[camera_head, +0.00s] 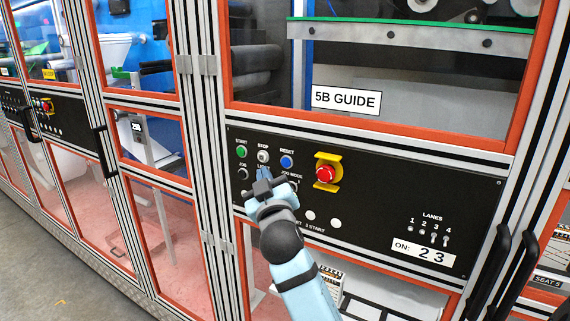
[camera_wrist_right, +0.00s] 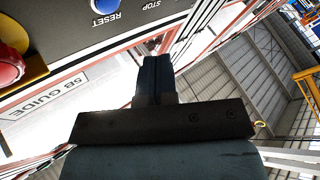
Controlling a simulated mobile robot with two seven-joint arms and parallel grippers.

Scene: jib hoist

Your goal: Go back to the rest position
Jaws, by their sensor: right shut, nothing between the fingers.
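My right gripper (camera_head: 265,175) is in front of the black control panel (camera_head: 380,190) in the head view, just below the STOP button (camera_head: 263,156). Its fingers are shut with nothing between them. The right wrist view shows the closed fingers (camera_wrist_right: 154,80) pointing up, with the panel (camera_wrist_right: 150,18) behind. The gripper covers part of the panel's middle labels and knobs. I cannot tell whether the fingertips touch the panel. My left gripper is not in view.
A green START button (camera_head: 241,151), a blue RESET button (camera_head: 286,162) and a red emergency button (camera_head: 326,174) on a yellow guard sit near the gripper. Black door handles (camera_head: 516,275) stick out at the lower right. Floor (camera_head: 40,270) shows clear at lower left.

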